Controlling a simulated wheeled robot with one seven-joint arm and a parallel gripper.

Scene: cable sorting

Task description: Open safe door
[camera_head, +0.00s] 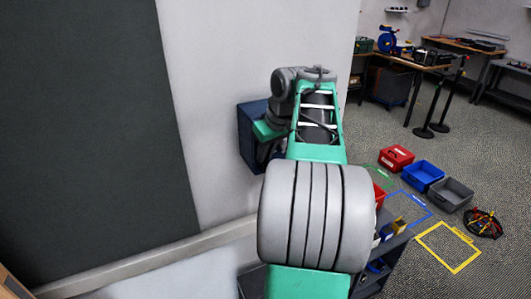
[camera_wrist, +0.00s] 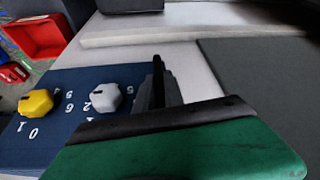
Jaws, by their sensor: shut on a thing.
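The safe (camera_head: 248,140) is a dark blue box on the white wall, partly hidden behind my arm in the head view. In the wrist view its blue front (camera_wrist: 70,80) carries a yellow knob (camera_wrist: 36,103), a light grey knob (camera_wrist: 105,99) and white numbers. My gripper (camera_wrist: 160,85) is at the panel's edge, to the right of the grey knob. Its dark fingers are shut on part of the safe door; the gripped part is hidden. Whether the door stands ajar cannot be told. The head view hides the fingers behind my arm.
A red bin (camera_head: 396,157), a blue bin (camera_head: 422,176) and a grey bin (camera_head: 451,194) stand on the right. A yellow floor frame (camera_head: 449,246) and a cable coil (camera_head: 483,222) are near them. A wall rail (camera_head: 150,262) runs below the safe.

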